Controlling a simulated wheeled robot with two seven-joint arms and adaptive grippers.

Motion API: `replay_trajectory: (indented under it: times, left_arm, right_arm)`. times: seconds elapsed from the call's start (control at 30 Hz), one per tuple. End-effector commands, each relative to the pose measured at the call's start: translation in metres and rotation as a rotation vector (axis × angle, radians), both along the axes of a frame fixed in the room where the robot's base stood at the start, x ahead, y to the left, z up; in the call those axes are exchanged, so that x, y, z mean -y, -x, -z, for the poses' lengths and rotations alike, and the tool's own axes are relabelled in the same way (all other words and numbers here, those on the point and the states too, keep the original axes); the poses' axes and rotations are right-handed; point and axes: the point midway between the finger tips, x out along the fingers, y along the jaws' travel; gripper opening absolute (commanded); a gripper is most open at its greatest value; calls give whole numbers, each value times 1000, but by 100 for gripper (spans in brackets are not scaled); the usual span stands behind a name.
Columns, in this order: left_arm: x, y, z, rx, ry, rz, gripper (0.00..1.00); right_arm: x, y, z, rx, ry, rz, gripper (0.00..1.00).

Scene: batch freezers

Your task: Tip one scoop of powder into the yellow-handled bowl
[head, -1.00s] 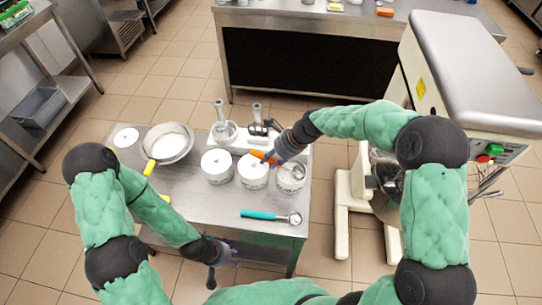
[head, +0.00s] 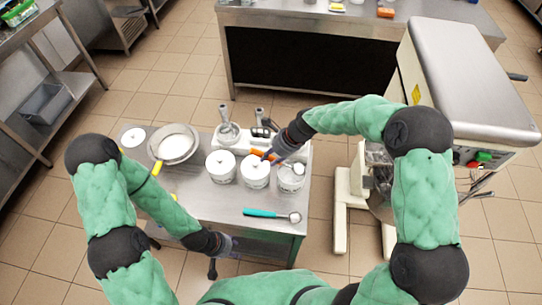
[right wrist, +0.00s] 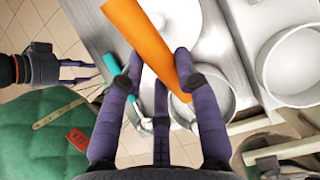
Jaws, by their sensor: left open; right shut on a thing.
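The yellow-handled bowl (head: 173,157) stands at the back left of the steel table, pale inside, with its yellow handle (head: 156,169) toward the front. My right gripper (head: 276,158) is shut on the orange handle (head: 261,153) of a scoop, over the white pots. In the right wrist view the orange handle (right wrist: 148,40) runs between the fingers toward an open pot (right wrist: 213,102). The scoop's head is at or in that pot; the fingers partly hide it. The open pot (head: 290,184) is rightmost in the head view. My left gripper (head: 228,250) is open and empty at the table's front edge.
Two lidded white pots (head: 221,171) (head: 256,176) stand left of the open one. A teal-handled scoop (head: 268,214) lies in front. A scale-like device (head: 229,133) stands behind. A large mixer (head: 465,85) is at the right. The table's front left is mostly clear.

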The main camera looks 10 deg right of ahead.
Motion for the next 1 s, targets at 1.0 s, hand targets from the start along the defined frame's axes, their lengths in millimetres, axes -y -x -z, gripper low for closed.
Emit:
replay_trajectory:
  times: [1.0]
  left_arm:
    - [0, 0, -64, 0, 0, 0, 45]
  right_arm:
    - [-6, -2, -21, -26, 79, 0, 0]
